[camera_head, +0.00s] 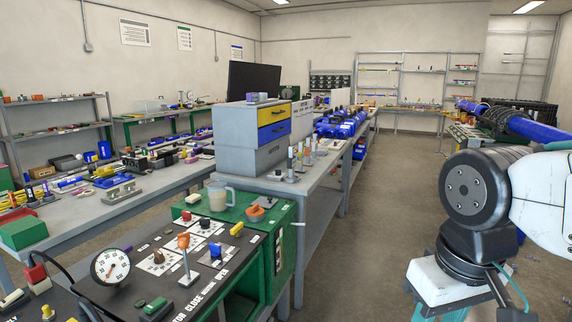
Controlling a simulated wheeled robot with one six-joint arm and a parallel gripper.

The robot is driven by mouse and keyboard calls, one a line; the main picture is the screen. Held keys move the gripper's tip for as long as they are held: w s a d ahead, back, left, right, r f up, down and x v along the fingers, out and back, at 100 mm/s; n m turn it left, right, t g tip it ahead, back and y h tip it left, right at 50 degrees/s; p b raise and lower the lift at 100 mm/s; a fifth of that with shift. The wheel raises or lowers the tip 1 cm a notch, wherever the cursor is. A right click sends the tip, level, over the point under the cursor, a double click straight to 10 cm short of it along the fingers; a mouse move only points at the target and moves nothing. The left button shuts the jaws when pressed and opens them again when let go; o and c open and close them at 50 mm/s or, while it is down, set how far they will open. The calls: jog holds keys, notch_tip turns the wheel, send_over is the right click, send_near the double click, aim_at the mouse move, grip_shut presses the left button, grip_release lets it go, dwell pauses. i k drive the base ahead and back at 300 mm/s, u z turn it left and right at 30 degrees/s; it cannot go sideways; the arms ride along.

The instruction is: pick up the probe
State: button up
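I cannot tell for sure which thing is the probe. A slim upright piece with an orange top (184,242) and a pale stem stands on the dark control panel (95,280) at the lower left. Several slim upright tools (300,155) stand on the grey bench behind the green cart, too small to make out. A large black joint and white link at the right look like my own arm. My gripper is not in view, so its state and any contact are hidden.
The green cart (283,245) carries a clear mug (217,196). A round gauge (111,266) stands at the panel's left. Grey drawers with yellow and blue fronts (274,133) stand on the bench behind. The floor (385,215) between the benches and my arm is clear.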

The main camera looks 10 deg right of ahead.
aim_at(291, 160)
jog(key=z, duration=0.5)
jog(key=i, duration=2.8)
jog(key=u, duration=1.2)
